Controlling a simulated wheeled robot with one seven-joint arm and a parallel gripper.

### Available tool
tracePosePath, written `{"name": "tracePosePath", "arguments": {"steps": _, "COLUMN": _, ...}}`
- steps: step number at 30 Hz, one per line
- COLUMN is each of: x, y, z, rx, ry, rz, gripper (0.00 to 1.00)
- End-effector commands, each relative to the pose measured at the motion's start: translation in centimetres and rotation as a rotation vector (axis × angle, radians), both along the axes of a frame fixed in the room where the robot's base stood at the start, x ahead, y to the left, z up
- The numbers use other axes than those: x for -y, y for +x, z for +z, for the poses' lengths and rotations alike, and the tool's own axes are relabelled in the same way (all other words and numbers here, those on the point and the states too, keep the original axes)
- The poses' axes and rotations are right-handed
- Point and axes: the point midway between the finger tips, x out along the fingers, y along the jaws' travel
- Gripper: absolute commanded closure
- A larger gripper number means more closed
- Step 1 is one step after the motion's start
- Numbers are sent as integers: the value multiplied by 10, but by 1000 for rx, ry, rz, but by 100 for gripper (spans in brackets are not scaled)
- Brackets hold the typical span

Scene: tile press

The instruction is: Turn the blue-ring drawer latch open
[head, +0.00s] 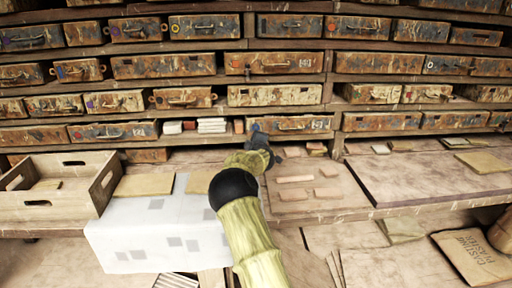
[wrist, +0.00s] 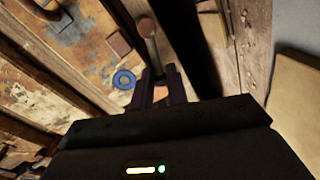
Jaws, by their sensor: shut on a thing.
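The blue ring (wrist: 123,79) is on a worn, rust-and-grey drawer front (wrist: 65,65) in the wrist view. Beside it is a latch (wrist: 149,35), a narrow bar with a round brown end. The bar runs down between the two fingers of my gripper (wrist: 158,82), which are shut on it; the fingers hide its lower part. In the head view my gripper (head: 262,143) is at the left end of the drawer (head: 292,124) in the lowest full row, and the arm hides part of that area. The drawer looks closed.
Rows of similar drawers fill the wall. An open compartment with stacked tiles (head: 211,125) is just left. Below are a wooden board with tiles (head: 320,206), a wooden crate (head: 104,186) and a white patterned block (head: 150,235). The bench at right (head: 420,180) is mostly clear.

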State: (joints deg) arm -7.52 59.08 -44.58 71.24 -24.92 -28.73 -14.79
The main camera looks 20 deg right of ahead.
Motion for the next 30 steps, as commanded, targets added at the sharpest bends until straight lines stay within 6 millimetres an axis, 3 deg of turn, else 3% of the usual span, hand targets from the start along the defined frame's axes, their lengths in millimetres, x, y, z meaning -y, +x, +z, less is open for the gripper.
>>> {"name": "tracePosePath", "arguments": {"steps": 1, "x": -3, "y": 1, "z": -8, "rx": -11, "ry": -40, "rz": 3, "gripper": 100}}
{"name": "tracePosePath", "arguments": {"steps": 12, "x": -5, "y": 2, "z": -17, "rx": -72, "ry": -254, "rz": 4, "gripper": 100}}
{"name": "tracePosePath", "arguments": {"steps": 29, "x": -4, "y": 1, "z": -18, "rx": -87, "ry": -297, "rz": 2, "gripper": 100}}
{"name": "tracePosePath", "arguments": {"steps": 30, "x": -4, "y": 1, "z": -18, "rx": -87, "ry": -297, "rz": 2, "gripper": 82}}
